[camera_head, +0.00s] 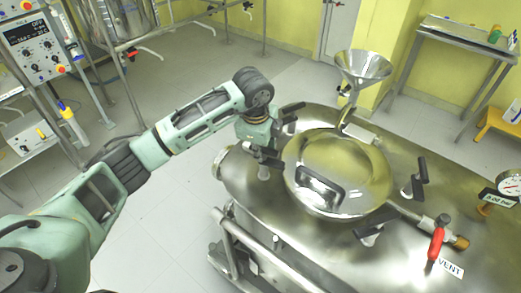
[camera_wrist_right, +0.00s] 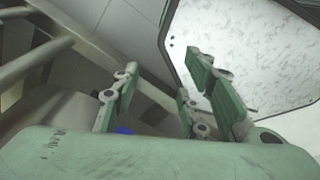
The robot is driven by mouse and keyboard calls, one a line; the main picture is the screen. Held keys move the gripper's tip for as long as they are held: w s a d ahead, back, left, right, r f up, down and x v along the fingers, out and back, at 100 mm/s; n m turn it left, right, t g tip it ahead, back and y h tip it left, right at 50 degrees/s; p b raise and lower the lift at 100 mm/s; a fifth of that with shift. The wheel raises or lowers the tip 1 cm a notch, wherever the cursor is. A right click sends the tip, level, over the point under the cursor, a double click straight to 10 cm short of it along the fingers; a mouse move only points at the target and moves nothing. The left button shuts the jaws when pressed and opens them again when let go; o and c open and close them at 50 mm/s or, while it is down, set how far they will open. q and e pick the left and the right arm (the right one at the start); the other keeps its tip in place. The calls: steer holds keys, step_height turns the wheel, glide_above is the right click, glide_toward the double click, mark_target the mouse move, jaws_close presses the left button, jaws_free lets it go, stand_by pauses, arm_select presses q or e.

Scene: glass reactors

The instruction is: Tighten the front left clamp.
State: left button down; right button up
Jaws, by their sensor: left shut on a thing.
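The steel reactor lid (camera_head: 338,165) with its black handle (camera_head: 320,188) sits on the big steel vessel (camera_head: 400,255). Black-handled clamps stand around the lid. The left clamp (camera_head: 264,170) is at the lid's left edge, with my left gripper (camera_head: 262,146) down on it from above. The left gripper is shut on this clamp's handle; its fingertips are small and partly hidden here. Another clamp (camera_head: 291,115) stands just behind my left gripper. A near clamp (camera_head: 371,235) and a right clamp (camera_head: 415,182) are free. My right gripper (camera_wrist_right: 163,75) is open and empty in the right wrist view.
A steel funnel (camera_head: 362,66) rises behind the lid. A red-handled vent valve (camera_head: 438,240) and a gauge (camera_head: 510,184) are on the right. A control box (camera_head: 35,50) stands at the left, and a steel table (camera_head: 470,32) at the back right. Floor is clear left of the vessel.

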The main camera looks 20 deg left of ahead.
arm_select(q)
steer(key=shift+w+d+r+n+y+b, duration=0.1)
steer(key=shift+r+n+y+b, duration=0.1)
steer(key=shift+n, duration=0.75)
steer(key=shift+r+n+y+b, duration=0.1)
steer(key=shift+r+n+y, duration=0.1)
steer(key=shift+n, duration=0.75)
steer(key=c, duration=1.8)
jaws_free()
steer(key=shift+c, duration=0.2)
steer(key=shift+o, duration=0.9)
steer(key=shift+f, duration=0.25)
step_height(320, 180, up, 12)
steer(key=s, duration=0.2)
steer(key=shift+s+d, duration=0.2)
steer(key=shift+d, duration=0.15)
steer(key=shift+f, duration=0.15)
